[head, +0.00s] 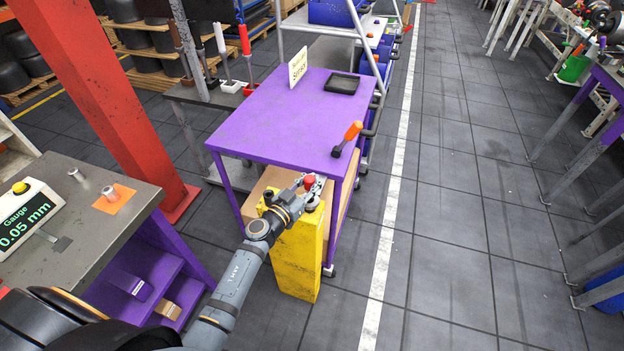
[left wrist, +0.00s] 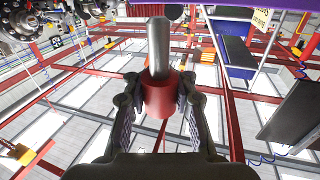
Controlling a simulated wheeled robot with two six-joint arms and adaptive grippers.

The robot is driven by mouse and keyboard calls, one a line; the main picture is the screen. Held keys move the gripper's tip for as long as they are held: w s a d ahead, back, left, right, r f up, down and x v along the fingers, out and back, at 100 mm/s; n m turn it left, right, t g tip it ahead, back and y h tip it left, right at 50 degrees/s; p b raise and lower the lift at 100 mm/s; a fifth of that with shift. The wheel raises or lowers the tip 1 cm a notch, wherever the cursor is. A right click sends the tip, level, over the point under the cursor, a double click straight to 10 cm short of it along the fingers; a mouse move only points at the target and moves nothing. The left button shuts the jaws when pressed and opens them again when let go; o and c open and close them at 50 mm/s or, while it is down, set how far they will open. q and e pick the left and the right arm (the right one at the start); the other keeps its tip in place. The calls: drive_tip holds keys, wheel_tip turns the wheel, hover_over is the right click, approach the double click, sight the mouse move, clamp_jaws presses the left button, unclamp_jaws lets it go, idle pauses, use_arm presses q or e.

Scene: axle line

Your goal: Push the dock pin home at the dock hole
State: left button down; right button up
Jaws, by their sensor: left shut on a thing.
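My left gripper (head: 309,188) is shut on the dock pin's red knob (head: 309,182), at the top of the yellow post (head: 298,260). In the left wrist view the knob (left wrist: 162,96) sits between both fingers of the left gripper (left wrist: 162,90). A bare grey metal shank (left wrist: 159,48) sticks out of the knob, away from the palm. The dock hole is not seen; the gripper covers much of the post top. I cannot tell whether the shank touches the post. My right gripper is not in view.
A purple cart (head: 275,118) stands right behind the post, with an orange-handled tool (head: 347,138), a black tray (head: 343,84) and a sign (head: 298,66). A workbench with a gauge (head: 25,214) is at left, by a red column (head: 105,90).

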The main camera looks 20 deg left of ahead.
sight(312, 201)
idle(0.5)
use_arm(q)
drive_tip(key=shift+p, duration=0.3)
drive_tip(key=shift+f, duration=0.15)
drive_tip(key=shift+f+b, duration=2.25)
drive_tip(key=shift+f, duration=0.65)
drive_tip(key=c, duration=1)
unclamp_jaws()
drive_tip(key=shift+f, duration=0.1)
